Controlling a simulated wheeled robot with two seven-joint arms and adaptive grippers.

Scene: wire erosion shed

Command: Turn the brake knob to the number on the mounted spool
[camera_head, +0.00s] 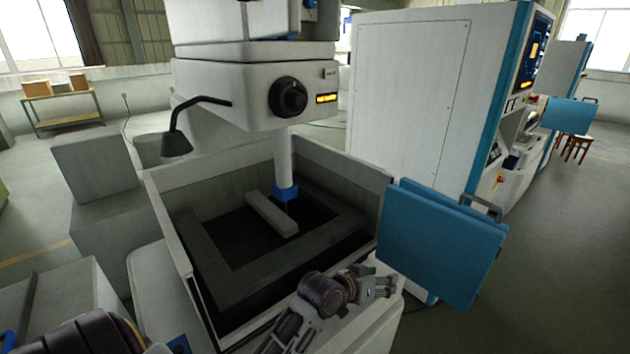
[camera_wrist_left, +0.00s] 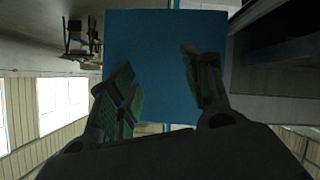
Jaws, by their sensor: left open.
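My right gripper is not in view.
The open tank (camera_head: 161,203) has a grey frame and bar inside. A blue column tip (camera_head: 285,191) hangs over it. A blue door panel (camera_head: 440,240) stands open at right. A black lamp (camera_head: 176,144) juts out left of the head. Another white machine (camera_head: 410,90) stands behind.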

